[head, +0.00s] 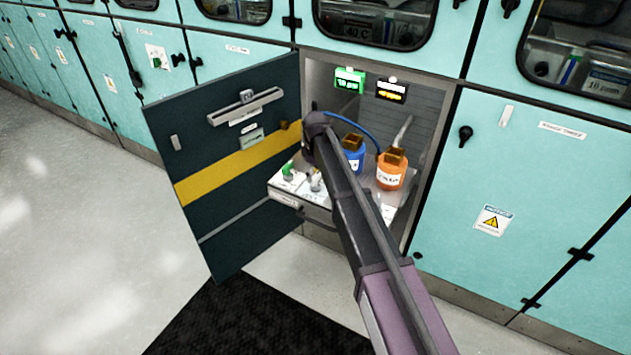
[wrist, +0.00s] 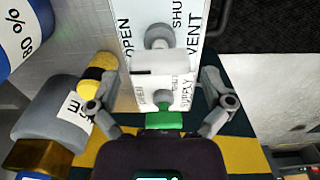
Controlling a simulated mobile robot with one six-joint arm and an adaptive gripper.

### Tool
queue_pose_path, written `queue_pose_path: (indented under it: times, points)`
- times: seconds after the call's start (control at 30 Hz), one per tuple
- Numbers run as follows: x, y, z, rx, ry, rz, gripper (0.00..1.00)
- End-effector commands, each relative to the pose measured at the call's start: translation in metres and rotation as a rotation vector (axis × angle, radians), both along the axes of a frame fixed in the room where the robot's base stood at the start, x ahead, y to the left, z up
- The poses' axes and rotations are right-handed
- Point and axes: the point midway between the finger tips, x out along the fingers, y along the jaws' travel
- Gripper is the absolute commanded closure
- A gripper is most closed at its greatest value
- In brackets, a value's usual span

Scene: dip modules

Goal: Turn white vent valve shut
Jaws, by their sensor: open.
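The white vent valve (wrist: 158,62) shows in the wrist view as a white block-shaped handle by a round grey stem, next to OPEN, SHUT and VENT lettering. In the head view the vent valve (head: 315,183) is small on the pull-out shelf, partly hidden by my arm. My gripper (wrist: 158,72) is open. Its two fingers lie left and right of the white handle with gaps on both sides; I cannot tell the exact depth. In the head view the fingers are hidden behind my arm.
The green supply valve (wrist: 163,119) sits just below the vent valve. A yellow-and-black part (wrist: 97,78) is close to the left finger. A blue bottle (head: 353,157) and an orange bottle (head: 391,173) stand on the shelf. The dark cabinet door (head: 225,215) is open at left.

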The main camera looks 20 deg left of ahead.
Motion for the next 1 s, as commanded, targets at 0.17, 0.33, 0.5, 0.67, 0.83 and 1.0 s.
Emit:
queue_pose_path:
  times: [0.17,0.33,0.5,0.67,0.83,1.0]
  points:
    - [0.0,0.0,-0.0113,0.0,0.0,0.0,0.0]
    - [0.0,0.0,-0.0138,0.0,0.0,0.0,0.0]
    - [0.0,0.0,-0.0137,0.0,0.0,0.0,0.0]
    - [0.0,0.0,-0.0135,0.0,0.0,0.0,0.03]
    - [0.0,0.0,-0.0136,0.0,0.0,0.0,0.53]
    - [-0.0001,0.0,-0.0136,0.0,0.0,0.0,0.68]
